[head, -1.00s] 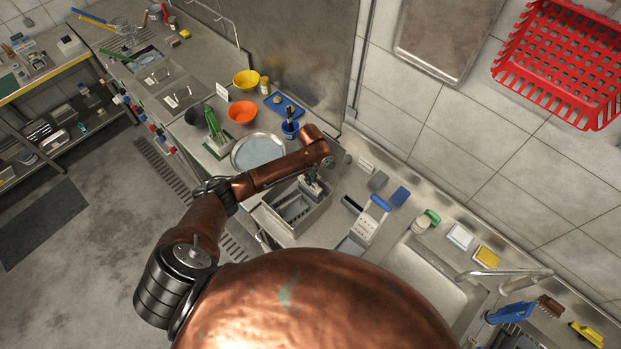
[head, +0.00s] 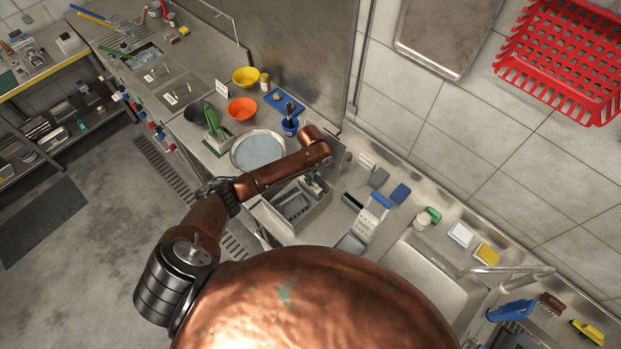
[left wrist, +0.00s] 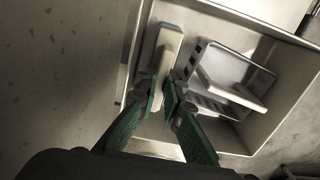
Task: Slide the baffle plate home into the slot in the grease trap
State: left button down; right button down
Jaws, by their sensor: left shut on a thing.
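The grease trap (head: 277,224) is an open grey metal box on the counter, below my left forearm in the head view. It also shows in the left wrist view (left wrist: 283,108), with a slatted basket-like part (left wrist: 235,66) inside. My left gripper (head: 313,182) is at the trap's far end. In the left wrist view, its green fingers (left wrist: 164,94) are shut on the baffle plate (left wrist: 168,43), seen as a narrow pale bar near the trap's left wall. The plate's lower part and the slot are hidden, so I cannot tell how they meet. My right gripper is out of view.
A round pan (head: 258,150) stands left of the trap. A wall rises behind the counter.

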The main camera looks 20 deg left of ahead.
pick_arm(q)
jog(key=shift+f, duration=0.25)
jog(key=c, duration=2)
grip_release()
jog(key=shift+r, duration=0.1)
notch_tip(320, 180, up, 12)
jog(key=shift+f, duration=0.1)
jog(key=shift+s, duration=0.1)
